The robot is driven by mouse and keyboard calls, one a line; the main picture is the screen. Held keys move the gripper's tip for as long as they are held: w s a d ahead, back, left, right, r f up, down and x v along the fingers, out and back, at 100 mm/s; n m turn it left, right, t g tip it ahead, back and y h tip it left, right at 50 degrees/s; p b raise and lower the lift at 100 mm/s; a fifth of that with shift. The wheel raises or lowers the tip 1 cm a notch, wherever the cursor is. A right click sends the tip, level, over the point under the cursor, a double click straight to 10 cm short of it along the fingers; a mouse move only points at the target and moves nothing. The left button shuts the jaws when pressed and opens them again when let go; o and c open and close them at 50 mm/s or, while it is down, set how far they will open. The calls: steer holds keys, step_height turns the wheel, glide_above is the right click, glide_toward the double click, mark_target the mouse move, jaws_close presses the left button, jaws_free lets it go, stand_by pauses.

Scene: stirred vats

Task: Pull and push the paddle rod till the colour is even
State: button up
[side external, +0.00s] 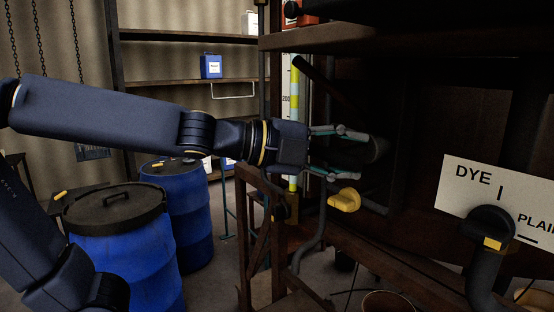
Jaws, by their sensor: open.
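My gripper (360,156) is open in the side external view, its fingers pointing right, one above the other. A dark rounded shape (377,150) lies at the fingertips; it is too dark to tell whether it is the paddle rod's end or whether the fingers touch it. A dark slanting bar (325,84) runs above the gripper; I cannot tell whether it is the paddle rod. A sight tube (295,90) left of it shows separate yellow and pale blue bands. The vat's inside and the paddle are not seen.
A yellow handle (344,200) sits just below the gripper. A DYE/PLAIN sign (470,188) with a black knob (490,222) is at right. A dark beam (400,38) crosses above. Blue drums (125,255) stand at left. A shelf (165,84) holds a blue container (211,67).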

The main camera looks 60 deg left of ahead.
steer(key=shift+r, duration=0.1)
jaws_close()
stand_by(0.3)
steer(key=s, duration=1.3)
steer(key=shift+s, duration=0.2)
steer(key=shift+r, duration=0.1)
steer(key=shift+c, duration=0.9)
jaws_free()
steer(key=shift+o, duration=0.9)
